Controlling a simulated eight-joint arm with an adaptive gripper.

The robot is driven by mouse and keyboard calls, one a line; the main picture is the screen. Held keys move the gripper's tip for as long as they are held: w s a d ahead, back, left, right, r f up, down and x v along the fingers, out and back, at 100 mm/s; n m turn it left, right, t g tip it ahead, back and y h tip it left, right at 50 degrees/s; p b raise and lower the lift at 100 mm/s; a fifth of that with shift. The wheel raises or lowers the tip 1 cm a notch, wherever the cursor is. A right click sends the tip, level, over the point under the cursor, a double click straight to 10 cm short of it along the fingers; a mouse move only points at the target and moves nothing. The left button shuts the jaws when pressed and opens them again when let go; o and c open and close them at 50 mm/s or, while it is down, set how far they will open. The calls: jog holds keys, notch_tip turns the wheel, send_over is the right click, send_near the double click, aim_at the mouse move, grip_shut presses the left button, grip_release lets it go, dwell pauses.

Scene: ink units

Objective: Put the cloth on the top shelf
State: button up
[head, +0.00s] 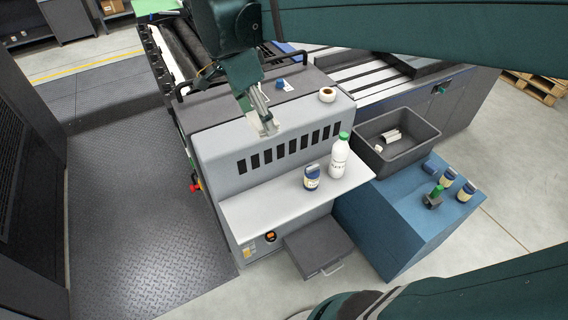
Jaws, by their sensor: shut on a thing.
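My gripper (262,112) points down over the front edge of the grey machine unit. It is shut on a small pale, limp-looking piece, which appears to be the cloth (268,129). The cloth hangs at the fingertips against the unit's upper front; whether it touches the unit is unclear. Lower down, a white shelf (262,209) juts from the unit's front. I cannot tell which of these levels is the top shelf.
A white bottle with a green cap (339,157) and a blue-labelled jar (312,177) stand on the white shelf's right half. The shelf's left half is clear. A grey bin (424,160) and several small containers sit on a blue cabinet (390,214) at right.

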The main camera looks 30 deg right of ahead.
send_over(270, 203)
jog(key=a, duration=0.1)
notch_tip(270, 203, down, 27)
dwell(0.4)
dwell(0.4)
jog(key=shift+f+b, duration=0.7)
jog(key=shift+f, duration=2.25)
jog(key=shift+f+b, duration=0.55)
jog(key=shift+f, duration=1.5)
jog(key=shift+f, duration=0.15)
jog(key=o, duration=0.8)
